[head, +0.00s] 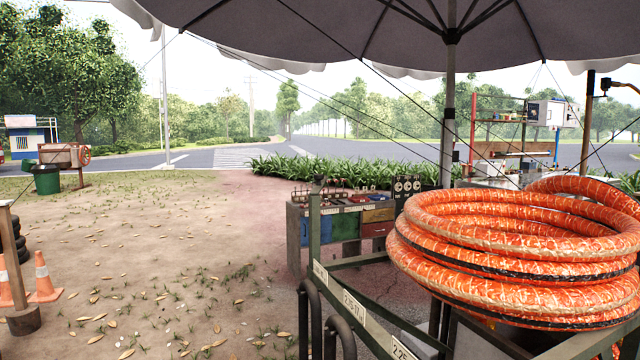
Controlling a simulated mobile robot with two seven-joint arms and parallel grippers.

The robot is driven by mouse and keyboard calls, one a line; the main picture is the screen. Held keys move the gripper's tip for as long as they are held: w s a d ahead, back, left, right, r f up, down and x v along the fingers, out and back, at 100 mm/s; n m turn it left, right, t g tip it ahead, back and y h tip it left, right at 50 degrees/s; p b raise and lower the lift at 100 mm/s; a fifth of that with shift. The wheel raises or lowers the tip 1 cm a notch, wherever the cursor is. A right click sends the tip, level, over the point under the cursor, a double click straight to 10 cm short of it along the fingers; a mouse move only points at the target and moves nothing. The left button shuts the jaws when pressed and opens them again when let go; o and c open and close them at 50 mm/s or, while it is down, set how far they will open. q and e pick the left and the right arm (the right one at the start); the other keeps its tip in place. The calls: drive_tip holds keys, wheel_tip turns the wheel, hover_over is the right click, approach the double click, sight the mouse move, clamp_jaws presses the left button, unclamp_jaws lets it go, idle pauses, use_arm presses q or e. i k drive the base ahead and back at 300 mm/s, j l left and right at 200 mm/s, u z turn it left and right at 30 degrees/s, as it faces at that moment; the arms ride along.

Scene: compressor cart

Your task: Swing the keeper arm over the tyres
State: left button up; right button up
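A stack of orange rings (520,240), wrapped in patterned film with dark bands and looking like wrapped tyres, fills the right foreground. It sits at a metal rack (372,334) whose front rail carries white size labels. A green-grey post (314,225) stands upright at the rack's far left corner. Two dark bent tubes (311,310) rise at the rack's near left side. I cannot tell which part is the keeper arm. Neither of my grippers shows in the head view.
A workbench (345,222) with coloured drawers and tools stands behind the rack. An umbrella pole (447,130) rises behind the orange rings. Traffic cones (43,280), a wooden post (12,260) and black tyres (18,235) are at left. The dirt ground between is open.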

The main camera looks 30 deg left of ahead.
sight(320, 178)
drive_tip(key=j+z, duration=0.1)
drive_tip(key=j, duration=0.45)
drive_tip(key=i+j+z, duration=0.1)
drive_tip(key=j, duration=0.45)
drive_tip(key=i+j+z, duration=0.1)
drive_tip(key=j, duration=0.4)
drive_tip(key=i+j+z, duration=0.1)
drive_tip(key=j, duration=0.4)
drive_tip(key=i+j+z, duration=0.1)
drive_tip(key=i+j, duration=0.15)
drive_tip(key=j, duration=0.25)
drive_tip(key=i+j+z, duration=0.1)
drive_tip(key=j, duration=0.4)
